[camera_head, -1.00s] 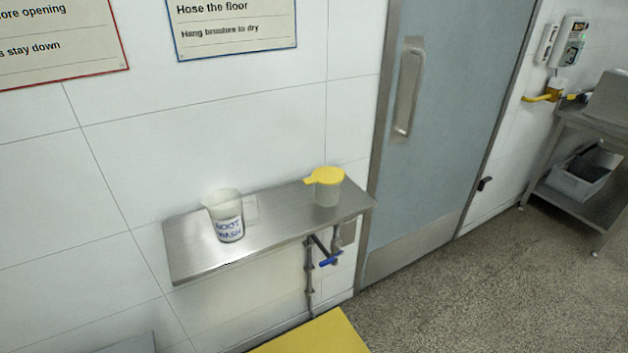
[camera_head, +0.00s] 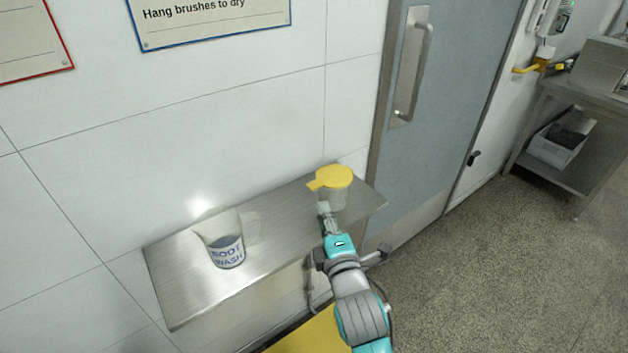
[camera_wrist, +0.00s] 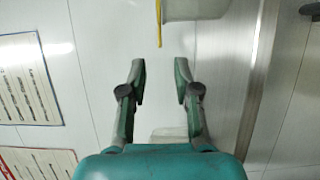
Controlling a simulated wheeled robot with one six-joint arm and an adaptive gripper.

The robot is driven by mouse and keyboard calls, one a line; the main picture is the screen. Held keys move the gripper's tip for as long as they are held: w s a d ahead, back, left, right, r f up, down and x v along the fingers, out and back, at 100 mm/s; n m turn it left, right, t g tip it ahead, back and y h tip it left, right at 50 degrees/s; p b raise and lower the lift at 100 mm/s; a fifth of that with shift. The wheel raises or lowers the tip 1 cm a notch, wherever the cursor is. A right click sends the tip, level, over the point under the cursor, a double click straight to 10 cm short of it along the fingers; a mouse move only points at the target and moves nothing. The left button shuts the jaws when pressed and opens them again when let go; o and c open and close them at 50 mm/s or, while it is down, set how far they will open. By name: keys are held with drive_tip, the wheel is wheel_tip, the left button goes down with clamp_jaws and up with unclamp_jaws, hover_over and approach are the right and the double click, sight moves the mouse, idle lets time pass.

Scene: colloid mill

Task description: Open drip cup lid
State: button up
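The drip cup (camera_head: 334,198) is a translucent cup on the steel wall shelf, near its right end. Its yellow lid (camera_head: 334,175) lies flat across the top, with a tab pointing left. In the wrist view the cup (camera_wrist: 195,9) is cut off by the top edge, and a thin yellow strip (camera_wrist: 158,22) of the lid stands beside it. My gripper (camera_head: 325,212) is just in front of the cup, below lid height. In the wrist view my gripper (camera_wrist: 161,80) is open and empty, with the yellow strip ahead of the gap between the fingers.
The steel shelf (camera_head: 185,295) also bears a jug (camera_head: 226,250) marked "BOOT WASH" to the left. A grey door (camera_head: 450,110) stands right of the shelf. A yellow surface (camera_head: 310,335) is below. Open floor (camera_head: 480,280) lies to the right.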

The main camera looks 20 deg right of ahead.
sight(313, 185)
drive_tip(key=w, duration=0.7)
drive_tip(key=w+d, duration=0.1)
drive_tip(key=w, duration=0.2)
drive_tip(key=shift+w, duration=0.3)
drive_tip(key=shift+a, duration=0.1)
drive_tip(key=shift+c, duration=0.2)
clamp_jaws()
